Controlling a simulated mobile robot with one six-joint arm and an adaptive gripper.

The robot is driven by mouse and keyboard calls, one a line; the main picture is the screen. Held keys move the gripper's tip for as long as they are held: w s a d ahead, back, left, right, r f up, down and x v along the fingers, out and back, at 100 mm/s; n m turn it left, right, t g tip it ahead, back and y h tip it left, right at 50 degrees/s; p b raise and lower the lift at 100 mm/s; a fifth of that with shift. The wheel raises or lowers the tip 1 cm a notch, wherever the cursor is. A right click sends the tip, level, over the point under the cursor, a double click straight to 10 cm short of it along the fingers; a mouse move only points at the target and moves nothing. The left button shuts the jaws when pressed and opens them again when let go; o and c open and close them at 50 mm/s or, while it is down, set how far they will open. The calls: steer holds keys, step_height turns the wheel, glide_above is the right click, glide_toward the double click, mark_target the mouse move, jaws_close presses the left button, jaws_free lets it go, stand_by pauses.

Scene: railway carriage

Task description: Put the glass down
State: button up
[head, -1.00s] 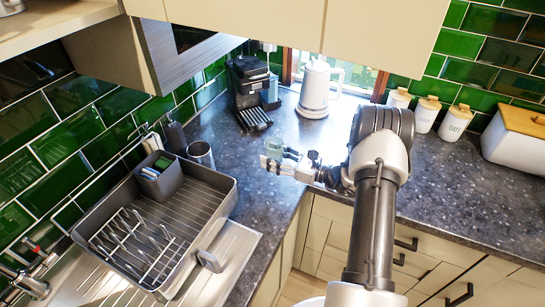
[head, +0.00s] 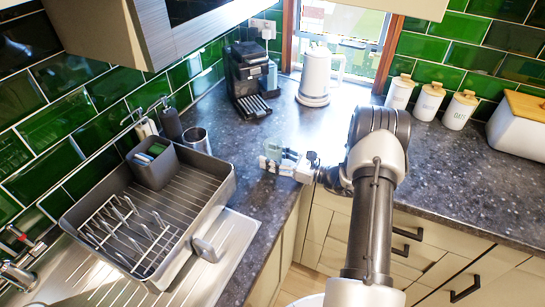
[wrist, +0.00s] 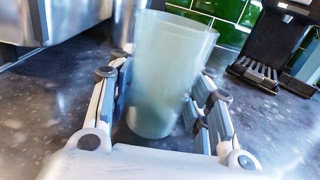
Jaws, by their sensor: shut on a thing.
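The glass (wrist: 165,75) is a pale, translucent greenish tumbler. It stands upright between the two fingers of my gripper (wrist: 160,110) in the wrist view, and the gripper is shut on it. In the head view, my gripper (head: 278,160) reaches over the dark speckled counter (head: 235,130) near its inner corner. The glass there is small and pale blue (head: 274,152), partly covered by the fingers. I cannot tell whether its base touches the counter.
A dish rack (head: 215,208) stands to the left, with a metal cup (head: 198,140) behind it. A coffee machine (head: 250,75) and a white kettle (head: 315,75) stand at the back. White canisters (head: 430,101) line the right wall. Counter around the gripper is clear.

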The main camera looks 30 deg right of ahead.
steer(key=shift+f, duration=0.25)
steer(key=o, duration=1.3)
steer(key=shift+f, duration=0.1)
steer(key=v, duration=1.2)
steer(key=shift+c, duration=0.4)
jaws_close()
stand_by(1.1)
